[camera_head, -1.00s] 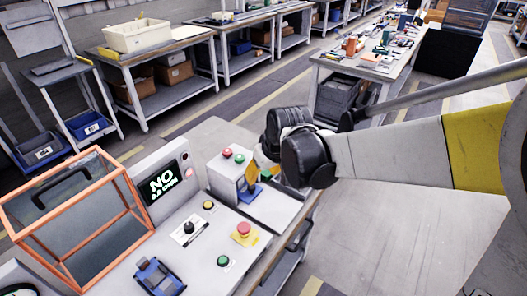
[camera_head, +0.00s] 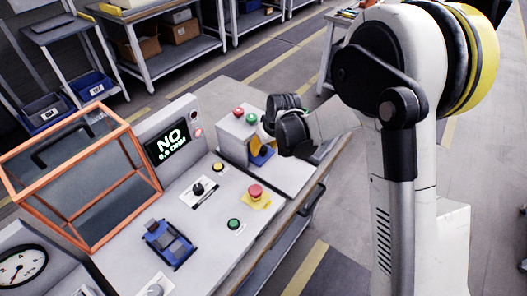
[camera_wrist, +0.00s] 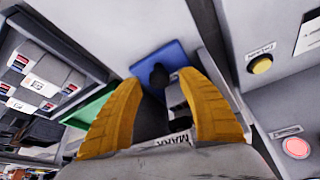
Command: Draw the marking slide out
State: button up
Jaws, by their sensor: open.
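The marking slide is a blue plate (camera_wrist: 158,58) with a black knob (camera_wrist: 160,77), in the middle of the wrist view. A label reading MARK lies just below it, partly covered by my fingers. In the head view the blue slide (camera_head: 261,155) shows low on the front of the grey marking unit (camera_head: 232,137). My gripper (camera_wrist: 160,88) is open, with its yellow fingers on either side of the knob in the picture. I cannot tell whether they touch it. In the head view my gripper (camera_head: 264,137) is at the unit's front, with its fingertips mostly hidden.
Red and green buttons top the marking unit. A red emergency button (camera_head: 255,191), a yellow button (camera_head: 218,167) and a black lever (camera_head: 198,188) are on the panel nearby. A lit display (camera_head: 171,140) and an orange-framed guard (camera_head: 82,175) stand left. Open floor lies right of the bench.

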jog(key=shift+w+a+f, duration=0.1)
jog(key=shift+w+f, duration=0.1)
jog(key=shift+f, duration=0.3)
grip_shut()
jog(key=s+d, duration=0.3)
jog(key=d, duration=0.1)
jog(key=s+d+b, duration=0.1)
jog(key=s+d, duration=0.2)
jog(key=d, duration=0.1)
jog(key=s+d, duration=0.3)
jog(key=d, duration=0.1)
jog(key=shift+s+b, duration=0.3)
jog(key=shift+b, duration=0.05)
grip_release()
jog(key=shift+d, duration=0.1)
